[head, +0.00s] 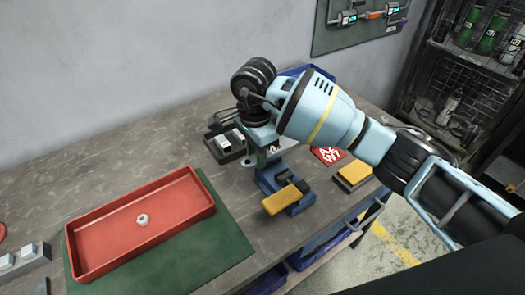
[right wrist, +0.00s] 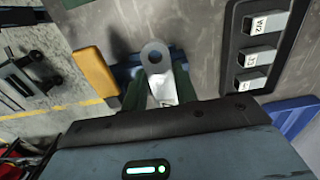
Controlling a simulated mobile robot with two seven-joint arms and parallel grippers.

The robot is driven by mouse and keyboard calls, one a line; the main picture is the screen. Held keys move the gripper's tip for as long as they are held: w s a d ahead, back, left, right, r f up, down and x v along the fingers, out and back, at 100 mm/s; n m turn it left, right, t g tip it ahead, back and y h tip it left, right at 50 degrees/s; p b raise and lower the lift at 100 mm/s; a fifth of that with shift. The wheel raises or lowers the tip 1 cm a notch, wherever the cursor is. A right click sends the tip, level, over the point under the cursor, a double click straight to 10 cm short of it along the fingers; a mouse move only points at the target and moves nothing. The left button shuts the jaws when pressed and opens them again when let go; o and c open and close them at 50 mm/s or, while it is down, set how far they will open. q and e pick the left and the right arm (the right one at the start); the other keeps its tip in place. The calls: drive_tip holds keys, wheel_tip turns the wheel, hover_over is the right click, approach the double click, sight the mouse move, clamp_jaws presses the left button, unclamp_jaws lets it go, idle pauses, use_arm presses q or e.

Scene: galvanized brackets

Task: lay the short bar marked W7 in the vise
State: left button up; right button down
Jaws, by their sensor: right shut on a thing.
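My right gripper (head: 267,152) is over the bench, just behind the blue vise (head: 272,182) with its yellow pad (head: 283,198). The bar's marking is too small to read. Part of the blue vise (right wrist: 124,74) and a yellow pad (right wrist: 97,72) show beyond the bar. I cannot tell whether the bar touches the vise. A red card (head: 328,156) reading W7 lies to the right. My left gripper is out of view.
A black holder (right wrist: 233,55) with several marked metal blocks stands beside the gripper. A red tray (head: 110,247) with a small nut (head: 143,220) is on a green mat (head: 228,240). A yellow-topped block (head: 355,173) is near the right edge. Bare bench lies behind the tray.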

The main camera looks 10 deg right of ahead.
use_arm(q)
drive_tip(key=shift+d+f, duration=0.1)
use_arm(e)
drive_tip(key=shift+d+f, duration=0.1)
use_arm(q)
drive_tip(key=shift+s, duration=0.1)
use_arm(e)
drive_tip(key=shift+f, duration=0.1)
drive_tip(key=shift+f+b, duration=0.65)
drive_tip(key=shift+f, duration=1)
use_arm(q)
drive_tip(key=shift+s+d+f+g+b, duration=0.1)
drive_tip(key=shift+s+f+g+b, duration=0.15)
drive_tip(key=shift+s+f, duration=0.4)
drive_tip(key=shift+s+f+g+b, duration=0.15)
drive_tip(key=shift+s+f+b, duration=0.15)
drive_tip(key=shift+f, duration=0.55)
use_arm(e)
drive_tip(key=shift+f, duration=1.55)
drive_tip(key=c, duration=1)
unclamp_jaws()
